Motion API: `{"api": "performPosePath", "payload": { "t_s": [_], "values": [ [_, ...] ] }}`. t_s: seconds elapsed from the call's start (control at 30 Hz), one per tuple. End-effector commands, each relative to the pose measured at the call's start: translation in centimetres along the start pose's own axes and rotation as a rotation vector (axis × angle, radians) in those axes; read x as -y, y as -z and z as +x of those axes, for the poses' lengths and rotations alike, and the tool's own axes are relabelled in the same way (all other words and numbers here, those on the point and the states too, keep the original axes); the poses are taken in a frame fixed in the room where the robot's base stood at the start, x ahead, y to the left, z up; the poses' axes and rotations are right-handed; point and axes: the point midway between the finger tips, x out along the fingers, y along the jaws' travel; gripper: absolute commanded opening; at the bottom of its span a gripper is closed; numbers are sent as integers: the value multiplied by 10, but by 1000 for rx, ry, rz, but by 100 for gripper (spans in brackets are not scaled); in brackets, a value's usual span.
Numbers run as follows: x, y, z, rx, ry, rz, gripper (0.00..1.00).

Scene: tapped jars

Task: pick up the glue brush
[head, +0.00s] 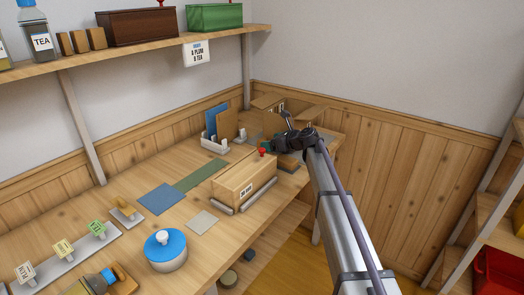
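I cannot make out a glue brush for certain in the head view. My arm reaches in from the lower right, and my gripper (275,146) is over the back right of the workbench (130,250), just behind a wooden box. The gripper's fingers are small, dark and partly hidden, so I cannot tell whether they are open or hold anything. A small dark green patch shows beside them. A round white pot (166,260) with a blue lid stands at the front of the bench.
The long wooden box (240,187) with a red knob stands near my gripper. Behind it is a white rack (212,142) with upright boards. Labelled stamps or taps (63,250) line the front left. A blue mat (161,198) lies mid-bench. A shelf (130,52) hangs above.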

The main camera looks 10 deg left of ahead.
Motion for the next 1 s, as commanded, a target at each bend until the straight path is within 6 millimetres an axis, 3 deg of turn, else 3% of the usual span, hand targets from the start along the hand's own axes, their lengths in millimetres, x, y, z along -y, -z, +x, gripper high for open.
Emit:
{"api": "performPosePath", "payload": {
  "t_s": [0.23,0.47,1.0],
  "values": [
    [0,2,46,-1,-1,-1,79],
    [-1,-1,48,0,0,-1,79],
    [-1,-1,47,0,0,-1,27]
  ]
}}
